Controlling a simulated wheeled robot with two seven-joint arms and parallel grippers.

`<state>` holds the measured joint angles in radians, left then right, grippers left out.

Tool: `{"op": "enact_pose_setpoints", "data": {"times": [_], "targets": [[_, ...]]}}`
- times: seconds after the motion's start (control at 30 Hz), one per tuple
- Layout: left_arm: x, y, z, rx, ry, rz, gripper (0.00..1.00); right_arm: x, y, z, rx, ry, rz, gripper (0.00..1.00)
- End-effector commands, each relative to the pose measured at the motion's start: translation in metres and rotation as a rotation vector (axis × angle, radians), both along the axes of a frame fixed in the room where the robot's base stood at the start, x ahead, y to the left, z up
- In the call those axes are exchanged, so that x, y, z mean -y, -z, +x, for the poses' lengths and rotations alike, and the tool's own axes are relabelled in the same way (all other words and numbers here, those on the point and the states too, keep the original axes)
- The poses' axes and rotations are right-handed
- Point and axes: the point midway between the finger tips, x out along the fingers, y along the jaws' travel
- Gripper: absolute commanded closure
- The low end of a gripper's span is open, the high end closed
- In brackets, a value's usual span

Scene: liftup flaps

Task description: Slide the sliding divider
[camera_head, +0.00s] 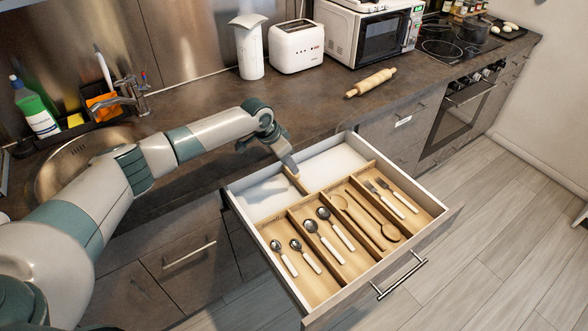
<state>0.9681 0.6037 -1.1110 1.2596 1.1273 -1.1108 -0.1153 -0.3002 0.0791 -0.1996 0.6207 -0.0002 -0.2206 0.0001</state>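An open drawer (262,238) holds a wooden cutlery insert (312,287) at its front and a bare white space at its back. A short wooden divider (298,184) stands in that back space, splitting it into a left and a right part. My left gripper (290,165) reaches down over the worktop edge to the far end of this divider. Its fingertips are at or just above the divider and partly cover it. I cannot tell whether they touch it or are shut on it. My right gripper is not in view.
Spoons (319,237), wooden utensils (389,232) and forks (397,196) lie in the insert. A rolling pin (371,83), toaster (296,46) and microwave (372,33) stand on the worktop (310,95). The sink (75,160) is behind my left arm. Floor is clear at right.

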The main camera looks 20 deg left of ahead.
Motion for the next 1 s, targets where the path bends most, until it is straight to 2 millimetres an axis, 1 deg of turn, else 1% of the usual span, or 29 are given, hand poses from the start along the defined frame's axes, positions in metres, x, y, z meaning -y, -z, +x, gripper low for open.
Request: {"op": "enact_pose_setpoints", "data": {"times": [0.03, 0.2, 0.4, 0.6, 0.87, 0.9, 0.97, 1.0], "targets": [[0.002, 0.008, 0.002, -0.004, -0.001, 0.001, 0.65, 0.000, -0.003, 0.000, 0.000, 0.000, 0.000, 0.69], [0.009, 0.031, 0.010, -0.002, 0.000, 0.002, 0.65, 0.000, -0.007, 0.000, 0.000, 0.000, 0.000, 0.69], [0.013, 0.048, 0.016, -0.002, -0.001, 0.000, 0.65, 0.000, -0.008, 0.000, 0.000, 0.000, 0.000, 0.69], [0.014, 0.055, 0.018, -0.001, 0.000, 0.001, 0.65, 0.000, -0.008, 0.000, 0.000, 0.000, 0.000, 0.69], [0.014, 0.055, 0.018, -0.001, 0.000, 0.001, 0.65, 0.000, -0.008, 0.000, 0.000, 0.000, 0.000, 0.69], [0.014, 0.055, 0.018, -0.001, 0.000, 0.001, 0.70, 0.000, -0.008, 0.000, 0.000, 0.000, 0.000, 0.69], [0.014, 0.055, 0.018, -0.001, 0.000, 0.001, 0.84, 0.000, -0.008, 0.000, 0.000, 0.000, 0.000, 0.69], [0.014, 0.055, 0.018, -0.001, 0.000, 0.001, 0.94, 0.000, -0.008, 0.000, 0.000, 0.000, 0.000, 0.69]]}}
